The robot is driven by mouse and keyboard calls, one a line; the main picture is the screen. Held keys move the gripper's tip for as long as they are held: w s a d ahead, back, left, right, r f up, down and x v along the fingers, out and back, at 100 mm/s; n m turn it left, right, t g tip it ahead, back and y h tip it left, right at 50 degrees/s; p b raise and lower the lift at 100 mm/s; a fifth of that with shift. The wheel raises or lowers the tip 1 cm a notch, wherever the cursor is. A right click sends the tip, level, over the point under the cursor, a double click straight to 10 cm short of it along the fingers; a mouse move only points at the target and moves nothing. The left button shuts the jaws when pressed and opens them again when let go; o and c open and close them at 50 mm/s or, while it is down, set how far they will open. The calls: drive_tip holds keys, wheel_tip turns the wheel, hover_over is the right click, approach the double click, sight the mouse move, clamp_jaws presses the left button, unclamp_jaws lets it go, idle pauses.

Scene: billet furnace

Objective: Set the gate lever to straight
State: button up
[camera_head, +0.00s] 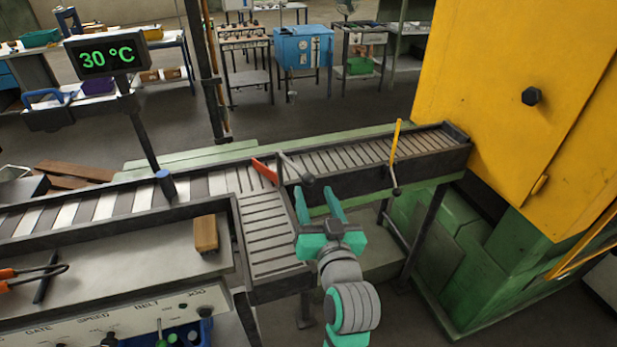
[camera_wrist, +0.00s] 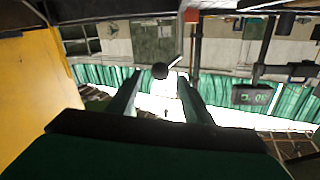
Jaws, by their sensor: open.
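The gate lever (camera_head: 294,167) is a thin grey rod with a black ball knob, at the junction of the conveyor. A red gate flap (camera_head: 265,172) lies beside its pivot end, slanted at the channel's far side. My gripper (camera_head: 315,192) is open and empty, with its teal fingers pointing at the knob from the near side. In the wrist view, which looks upside down, the knob (camera_wrist: 160,71) appears between the fingertips of my gripper (camera_wrist: 160,76). Whether the fingers reach around the knob or stop short of it, I cannot tell.
A slatted conveyor (camera_head: 130,203) runs from the left, with a side chute (camera_head: 270,235) towards the front. A yellow-handled lever (camera_head: 396,145) stands right of my gripper, near the yellow furnace housing (camera_head: 510,90). A wooden-coloured billet (camera_head: 205,233) lies on the near table. A display (camera_head: 106,55) reads 30 °C.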

sight(310, 184)
drive_tip(key=x, duration=0.6)
drive_tip(key=shift+w, duration=0.3)
drive_tip(key=shift+c, duration=0.7)
clamp_jaws()
